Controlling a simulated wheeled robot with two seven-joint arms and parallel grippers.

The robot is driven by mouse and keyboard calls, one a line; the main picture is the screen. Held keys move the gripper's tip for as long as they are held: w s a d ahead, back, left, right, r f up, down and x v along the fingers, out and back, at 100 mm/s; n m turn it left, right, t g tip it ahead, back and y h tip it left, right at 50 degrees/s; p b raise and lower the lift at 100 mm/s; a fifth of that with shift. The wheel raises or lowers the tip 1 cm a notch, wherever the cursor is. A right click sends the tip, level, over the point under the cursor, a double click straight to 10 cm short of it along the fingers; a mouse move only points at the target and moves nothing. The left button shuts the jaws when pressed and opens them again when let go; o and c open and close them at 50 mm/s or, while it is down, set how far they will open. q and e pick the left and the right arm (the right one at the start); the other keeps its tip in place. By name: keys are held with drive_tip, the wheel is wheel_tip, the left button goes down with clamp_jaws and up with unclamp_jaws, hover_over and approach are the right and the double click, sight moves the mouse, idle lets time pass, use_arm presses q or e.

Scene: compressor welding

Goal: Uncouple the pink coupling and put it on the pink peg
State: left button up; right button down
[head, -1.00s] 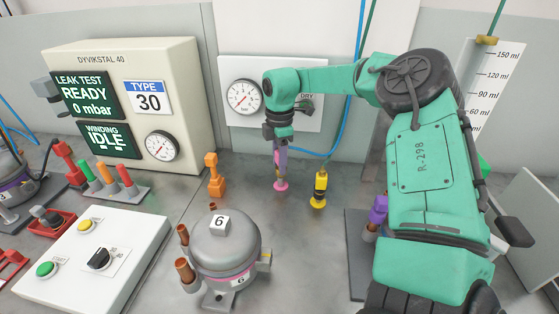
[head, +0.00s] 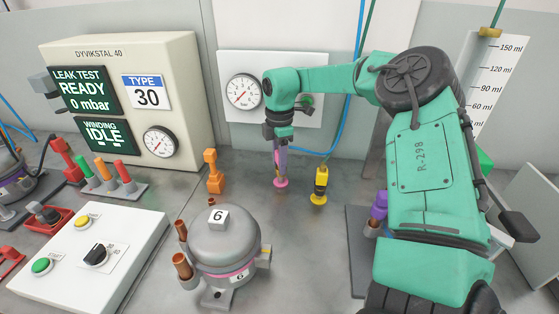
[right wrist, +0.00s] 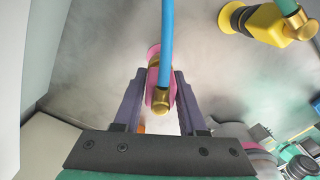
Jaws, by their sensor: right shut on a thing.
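My right gripper (head: 281,166) points down at the bench in front of the wall panel, and its purple fingers are shut on the pink coupling (right wrist: 153,82). In the right wrist view the coupling sits between the fingers (right wrist: 158,103), with a brass end and a blue hose. In the head view a pink round foot (head: 281,183) shows at the bench under the fingertips. I cannot tell whether it belongs to the coupling or the pink peg. My left gripper is not in view.
A yellow coupling (head: 320,182) stands just right of the gripper, and an orange fitting (head: 214,172) stands to its left. A grey compressor (head: 224,240) with copper stubs and a pink band stands in front. A control box (head: 80,255) lies at left.

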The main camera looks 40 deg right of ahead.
drive_tip(key=shift+f+b, duration=0.45)
drive_tip(key=shift+f, duration=0.15)
drive_tip(key=shift+c, duration=1.9)
unclamp_jaws()
drive_tip(key=shift+r, duration=0.1)
wheel_tip(320, 180, up, 14)
drive_tip(key=shift+r, duration=0.25)
